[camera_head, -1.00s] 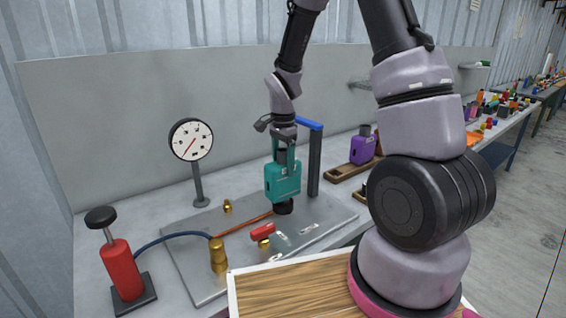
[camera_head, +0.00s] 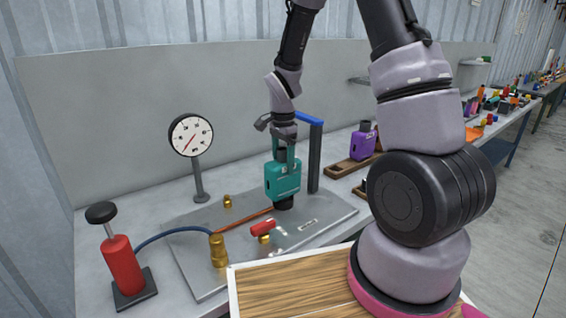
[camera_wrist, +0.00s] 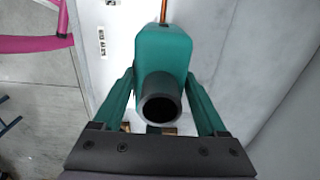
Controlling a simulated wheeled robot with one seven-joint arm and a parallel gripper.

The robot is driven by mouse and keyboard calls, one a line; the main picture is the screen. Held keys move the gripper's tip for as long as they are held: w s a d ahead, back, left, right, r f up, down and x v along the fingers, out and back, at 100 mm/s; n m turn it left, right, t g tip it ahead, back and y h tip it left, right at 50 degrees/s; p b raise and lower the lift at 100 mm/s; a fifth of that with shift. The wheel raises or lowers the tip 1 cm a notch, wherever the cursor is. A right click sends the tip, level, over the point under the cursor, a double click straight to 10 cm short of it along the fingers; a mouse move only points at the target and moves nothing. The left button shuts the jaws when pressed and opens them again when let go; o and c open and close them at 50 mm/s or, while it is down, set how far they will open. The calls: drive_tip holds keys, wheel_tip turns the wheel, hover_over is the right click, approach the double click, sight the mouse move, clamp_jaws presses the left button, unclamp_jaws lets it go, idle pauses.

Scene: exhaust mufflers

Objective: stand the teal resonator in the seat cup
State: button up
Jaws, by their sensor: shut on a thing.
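The teal resonator (camera_head: 283,181) is upright at the middle of the grey metal plate (camera_head: 190,262) in the head view. The dark seat cup (camera_head: 284,203) is directly under it; I cannot tell whether the resonator is fully down in the cup. My gripper (camera_head: 285,155) points down from above and is shut on the resonator's upper part. In the wrist view, the teal body (camera_wrist: 164,50) with its dark round pipe end (camera_wrist: 160,108) sits between my two fingers (camera_wrist: 160,100). The cup is hidden there.
A gauge (camera_head: 191,136) on a post stands left, and a red hand pump (camera_head: 122,266) with a blue hose at front left. A dark post with a blue arm (camera_head: 314,155) stands close right of the resonator. A red-handled valve (camera_head: 263,228) is in front. A purple muffler (camera_head: 362,143) stands right, behind.

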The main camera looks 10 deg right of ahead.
drive_tip(key=o, duration=1.2)
drive_tip(key=shift+r, duration=0.15)
wheel_tip(320, 180, up, 10)
drive_tip(key=shift+r, duration=0.15)
drive_tip(key=s+d+r+n+t, duration=0.2)
drive_tip(key=s+r+n, duration=0.1)
drive_tip(key=s+r, duration=0.3)
drive_tip(key=s+d+r+n+t+y, duration=0.1)
drive_tip(key=s+d+r+n+t, duration=0.1)
drive_tip(key=s+r, duration=0.4)
drive_tip(key=s+d+r+n+t+y, duration=0.1)
drive_tip(key=s+r+n+t, duration=0.2)
drive_tip(key=s+r, duration=0.4)
drive_tip(key=shift+s+d+r+n, duration=0.1)
drive_tip(key=shift+d+r+n, duration=0.3)
drive_tip(key=shift+n, duration=0.2)
